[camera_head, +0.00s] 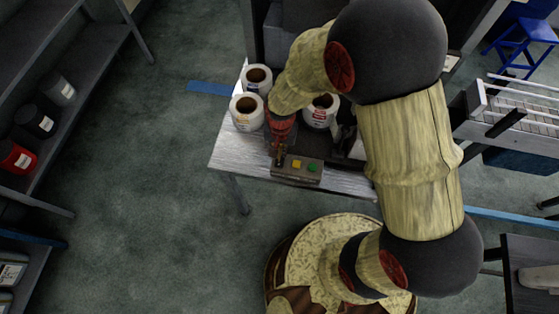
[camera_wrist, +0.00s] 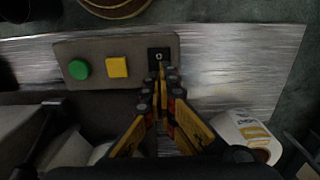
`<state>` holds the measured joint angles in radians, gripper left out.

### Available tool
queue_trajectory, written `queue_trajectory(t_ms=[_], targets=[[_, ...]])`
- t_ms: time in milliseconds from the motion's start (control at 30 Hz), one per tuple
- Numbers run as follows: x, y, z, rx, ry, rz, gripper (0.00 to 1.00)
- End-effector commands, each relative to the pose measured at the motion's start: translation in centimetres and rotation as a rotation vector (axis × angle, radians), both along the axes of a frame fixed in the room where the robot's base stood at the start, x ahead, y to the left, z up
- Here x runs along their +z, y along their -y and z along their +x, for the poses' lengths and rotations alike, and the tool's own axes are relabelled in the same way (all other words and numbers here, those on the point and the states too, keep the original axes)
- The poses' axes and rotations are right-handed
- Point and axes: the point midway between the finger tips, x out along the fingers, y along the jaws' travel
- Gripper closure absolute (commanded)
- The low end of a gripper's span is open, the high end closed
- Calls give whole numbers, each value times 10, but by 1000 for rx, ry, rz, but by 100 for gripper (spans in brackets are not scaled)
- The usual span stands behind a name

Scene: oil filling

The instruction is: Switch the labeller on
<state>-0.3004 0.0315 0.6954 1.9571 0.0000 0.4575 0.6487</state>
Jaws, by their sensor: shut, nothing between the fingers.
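The labeller's grey control box (camera_head: 287,173) sits on the front edge of the metal table. In the wrist view the box (camera_wrist: 98,48) carries a green button (camera_wrist: 79,69), a yellow button (camera_wrist: 117,67) and a small black switch (camera_wrist: 158,54) with a light mark. My gripper (camera_wrist: 161,73) is shut and empty, its fingertips right beside the black switch; I cannot tell whether they touch it. In the head view my gripper (camera_head: 280,160) is over the left end of the box and hides the switch. The yellow button (camera_head: 297,164) and green button (camera_head: 313,167) show there.
A dark lever (camera_wrist: 42,130) shows in the wrist view. Shelves with jars (camera_head: 20,158) stand far left.

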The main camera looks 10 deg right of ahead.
Motion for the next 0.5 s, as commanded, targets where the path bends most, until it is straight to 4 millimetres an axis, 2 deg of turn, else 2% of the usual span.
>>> queue_trajectory(t_ms=[333, 500], targets=[[-6, 0, 0, 0, -1, -1, 100], [-2, 0, 0, 0, -1, -1, 100]])
